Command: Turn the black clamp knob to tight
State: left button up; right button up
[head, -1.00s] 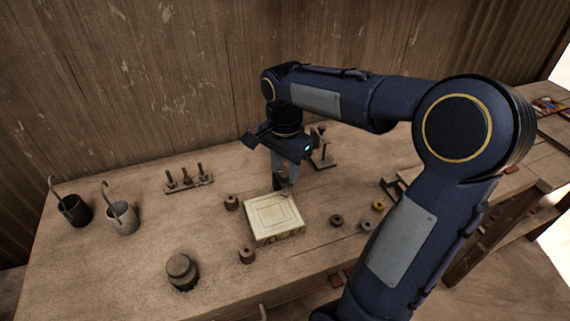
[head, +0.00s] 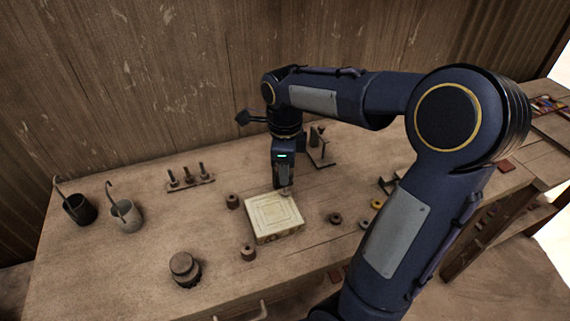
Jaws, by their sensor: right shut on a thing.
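My right gripper (head: 284,185) points down at the back right corner of a pale square block (head: 274,217) with a framed pattern on top. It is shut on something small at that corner. The fingers hide most of what they hold, so I cannot make out the black clamp knob itself or how it is turned. My left gripper is not in view.
Two cups with ladles, one dark (head: 79,209) and one grey (head: 126,216), stand at the left. A rack of small tools (head: 188,179) stands at the back. A round dark weight (head: 184,268) sits at the front left. Small spools (head: 248,252) surround the block.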

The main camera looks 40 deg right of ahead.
jog(key=m, duration=0.3)
jog(key=shift+p, duration=0.3)
jog(key=shift+m, duration=0.5)
jog(key=o, duration=1)
notch_tip(320, 180, up, 8)
jog(key=shift+f, duration=0.1)
